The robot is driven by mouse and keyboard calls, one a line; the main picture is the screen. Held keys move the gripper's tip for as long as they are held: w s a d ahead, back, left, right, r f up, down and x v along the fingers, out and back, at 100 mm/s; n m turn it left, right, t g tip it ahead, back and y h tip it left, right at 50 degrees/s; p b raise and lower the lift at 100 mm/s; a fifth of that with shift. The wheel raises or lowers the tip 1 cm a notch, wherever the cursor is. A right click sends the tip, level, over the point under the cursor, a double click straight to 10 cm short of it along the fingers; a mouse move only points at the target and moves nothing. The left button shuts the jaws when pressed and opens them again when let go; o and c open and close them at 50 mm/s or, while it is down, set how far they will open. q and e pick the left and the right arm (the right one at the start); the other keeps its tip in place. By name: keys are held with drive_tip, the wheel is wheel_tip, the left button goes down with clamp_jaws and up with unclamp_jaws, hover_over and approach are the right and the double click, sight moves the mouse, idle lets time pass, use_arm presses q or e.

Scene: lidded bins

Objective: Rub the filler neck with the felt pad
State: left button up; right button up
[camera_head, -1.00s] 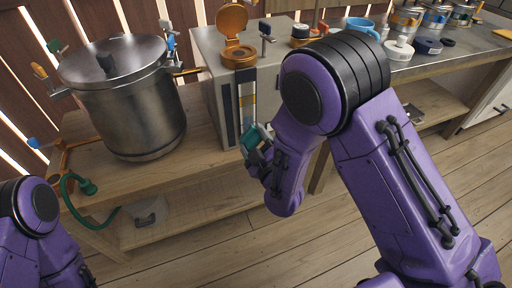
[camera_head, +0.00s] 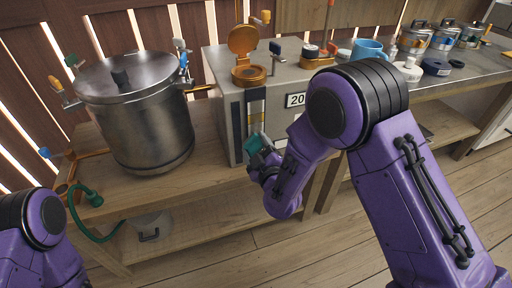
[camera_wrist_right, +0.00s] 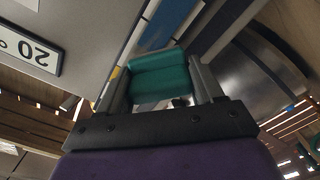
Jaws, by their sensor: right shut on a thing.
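The copper-coloured filler neck (camera_head: 249,75) stands on top of the grey metal box at its front left corner. Its round lid (camera_head: 243,40) is tilted up, open. My right gripper (camera_head: 259,148) is shut on a teal block, which I take to be the felt pad (camera_head: 254,142). The pad is in front of the box, well below the neck and apart from it. In the right wrist view the pad (camera_wrist_right: 159,77) sits between the two fingers. The neck does not show there. My left gripper is out of view; only part of that arm shows.
The grey box (camera_head: 289,76) carries a gauge strip and a "20" plate (camera_head: 296,100). A large steel pot (camera_head: 140,125) stands left of it. A blue mug (camera_head: 367,50) and several tins stand at the right. A green hose (camera_head: 87,197) hangs at the left.

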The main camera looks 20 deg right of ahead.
sight(254, 139)
drive_tip(key=shift+w, duration=1.15)
drive_tip(key=shift+w+d+r+p, duration=0.1)
drive_tip(key=shift+d+r+p, duration=0.4)
drive_tip(key=shift+d, duration=0.45)
drive_tip(key=shift+d+r+p, duration=0.25)
drive_tip(key=shift+d+r, duration=0.4)
drive_tip(key=shift+d, duration=0.3)
drive_tip(key=shift+a+f, duration=0.1)
drive_tip(key=shift+a, duration=1.9)
drive_tip(key=shift+r+p, duration=1.1)
drive_tip(key=shift+r, duration=0.05)
drive_tip(key=shift+d+f, duration=0.1)
drive_tip(key=shift+d, duration=0.55)
drive_tip(key=shift+d+b, duration=0.35)
drive_tip(key=shift+d, duration=1.1)
